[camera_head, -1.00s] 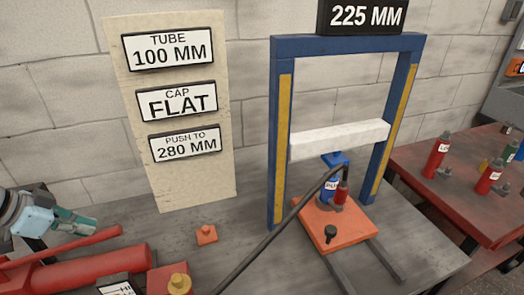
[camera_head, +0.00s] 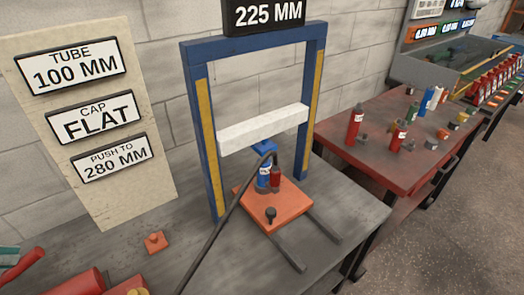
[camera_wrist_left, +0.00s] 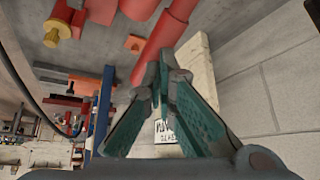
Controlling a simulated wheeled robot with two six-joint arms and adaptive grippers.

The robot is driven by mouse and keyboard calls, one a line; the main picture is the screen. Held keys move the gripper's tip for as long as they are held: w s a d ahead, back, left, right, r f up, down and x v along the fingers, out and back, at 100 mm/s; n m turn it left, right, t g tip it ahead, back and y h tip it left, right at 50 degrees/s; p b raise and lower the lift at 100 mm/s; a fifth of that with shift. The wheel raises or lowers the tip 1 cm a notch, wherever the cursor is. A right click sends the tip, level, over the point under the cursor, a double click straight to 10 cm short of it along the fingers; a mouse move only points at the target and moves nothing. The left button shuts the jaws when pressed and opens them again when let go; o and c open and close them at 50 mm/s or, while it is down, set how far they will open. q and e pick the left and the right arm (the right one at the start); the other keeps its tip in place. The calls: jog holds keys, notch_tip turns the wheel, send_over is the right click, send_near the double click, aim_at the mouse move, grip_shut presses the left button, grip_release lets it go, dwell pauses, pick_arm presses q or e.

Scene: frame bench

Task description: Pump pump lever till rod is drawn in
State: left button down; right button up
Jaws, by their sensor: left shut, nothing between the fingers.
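The red pump body (camera_head: 78,284) is partly in view at the lower left in the head view, cut by the bottom edge. The red pump lever (camera_head: 22,269) runs out at the left edge; a long red bar, likely the lever, shows beside my fingers in the wrist view (camera_wrist_left: 168,32). My left gripper (camera_wrist_left: 160,78) is shut and empty close to that bar; whether they touch is unclear. Only a teal piece of it shows in the head view. The blue ram cylinder (camera_head: 263,179) stands upright under the white crossbar (camera_head: 262,130). The rod itself is not discernible. My right gripper is not in view.
A blue frame (camera_head: 195,125) with a 225 MM sign (camera_head: 268,13) surrounds the ram. A black hose (camera_head: 222,221) crosses the bench to it. A sign board (camera_head: 135,205) reads 280 MM push. A red table (camera_head: 385,160) with bottles stands right.

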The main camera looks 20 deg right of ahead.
pick_arm(q)
notch_tip(320, 180, down, 8)
jog(key=b, duration=0.7)
jog(key=shift+d+f, duration=0.1)
jog(key=shift+f, duration=0.1)
notch_tip(320, 180, up, 9)
jog(key=p, duration=0.9)
jog(key=shift+w+f+b, duration=0.1)
jog(key=shift+f+b, duration=0.2)
notch_tip(320, 180, down, 8)
jog(key=b, duration=0.7)
notch_tip(320, 180, up, 8)
jog(key=p, duration=0.8)
jog(key=shift+r+p, duration=0.25)
jog(key=shift+p, duration=0.1)
jog(key=shift+f, duration=0.25)
